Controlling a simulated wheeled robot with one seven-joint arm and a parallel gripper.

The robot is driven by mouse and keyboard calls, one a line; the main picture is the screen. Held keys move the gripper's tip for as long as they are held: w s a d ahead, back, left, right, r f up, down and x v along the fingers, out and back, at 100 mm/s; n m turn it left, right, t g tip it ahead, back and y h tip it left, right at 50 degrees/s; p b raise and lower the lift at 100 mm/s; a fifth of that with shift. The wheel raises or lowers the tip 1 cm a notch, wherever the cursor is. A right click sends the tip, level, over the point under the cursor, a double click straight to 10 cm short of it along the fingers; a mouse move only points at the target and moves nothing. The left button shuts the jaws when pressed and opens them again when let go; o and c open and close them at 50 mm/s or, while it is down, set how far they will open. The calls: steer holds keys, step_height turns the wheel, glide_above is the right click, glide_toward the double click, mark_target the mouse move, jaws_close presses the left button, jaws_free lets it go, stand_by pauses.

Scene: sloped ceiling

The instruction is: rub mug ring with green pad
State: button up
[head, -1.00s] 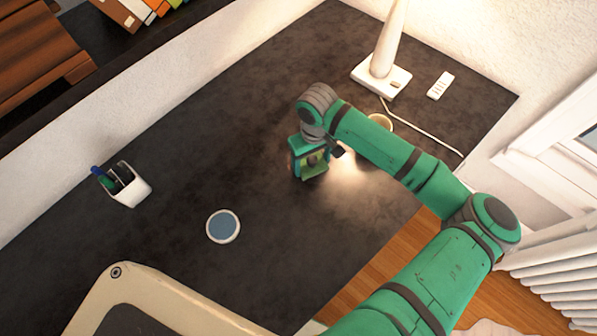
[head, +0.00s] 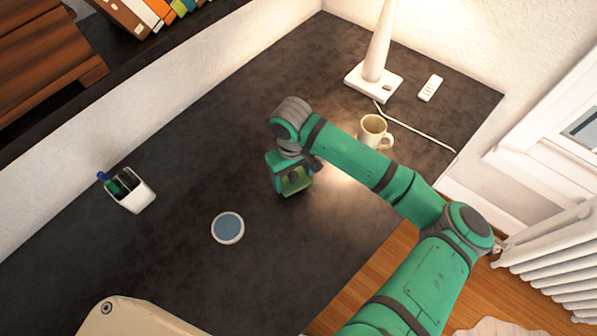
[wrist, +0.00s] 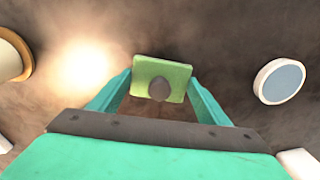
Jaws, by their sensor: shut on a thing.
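My gripper (head: 291,181) is shut on a green pad (head: 297,182) by the dark knob on its back. The pad shows between the two fingers in the wrist view (wrist: 147,69). It is over the dark desk, left of a cream mug (head: 371,130); I cannot tell whether it touches the desk. The mug stands upright behind my forearm and shows at the left edge of the wrist view (wrist: 8,62). No mug ring can be made out on the mottled desk; the pad or arm may hide it.
A round blue-centred coaster (head: 228,228) lies left of and nearer than the pad. A pen holder (head: 131,190) stands at the left. A lamp (head: 374,80), its cord and a white remote (head: 431,87) are at the back right. The desk (head: 215,130) between is clear.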

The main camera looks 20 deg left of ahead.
steer(key=r, duration=0.2)
steer(key=shift+w+d+r, duration=0.1)
steer(key=shift+w+r, duration=0.1)
steer(key=shift+r, duration=1.9)
